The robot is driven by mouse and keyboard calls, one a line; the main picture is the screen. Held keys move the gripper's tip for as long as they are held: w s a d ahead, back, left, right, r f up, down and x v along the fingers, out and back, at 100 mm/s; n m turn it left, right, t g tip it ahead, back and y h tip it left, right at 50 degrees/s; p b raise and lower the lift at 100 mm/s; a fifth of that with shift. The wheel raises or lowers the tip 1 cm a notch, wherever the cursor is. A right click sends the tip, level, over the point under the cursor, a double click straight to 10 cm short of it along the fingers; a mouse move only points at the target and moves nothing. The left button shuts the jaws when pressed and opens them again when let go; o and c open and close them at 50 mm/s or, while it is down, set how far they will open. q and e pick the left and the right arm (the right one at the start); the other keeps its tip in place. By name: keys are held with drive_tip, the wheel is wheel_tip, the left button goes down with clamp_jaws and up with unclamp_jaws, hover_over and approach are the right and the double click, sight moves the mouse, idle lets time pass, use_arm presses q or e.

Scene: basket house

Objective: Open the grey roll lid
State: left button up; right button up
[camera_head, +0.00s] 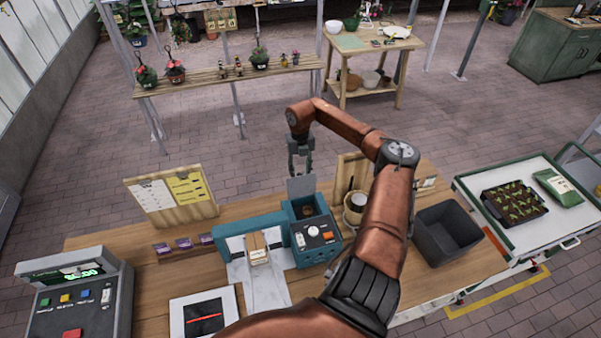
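The grey roll lid (301,187) is a flat grey panel standing up at the back of the teal machine (316,256) on the wooden counter. In front of it the machine's top compartment (307,210) shows open, with something brown inside. My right gripper (300,172) points down just above and behind the lid's upper edge. Its two fingers look apart, with nothing seen between them. I cannot tell whether a finger touches the lid. My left gripper is not in view.
A wrapped pack (257,249) sits under the teal arch to the left. A wooden holder with a pot (356,205) stands close on the right, partly behind my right arm. A dark grey bin (447,233) is farther right. A register (75,300) stands front left.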

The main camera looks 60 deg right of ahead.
wheel_tip(320, 180, up, 11)
drive_tip(key=shift+w, duration=0.2)
drive_tip(key=shift+d, duration=0.1)
idle(0.5)
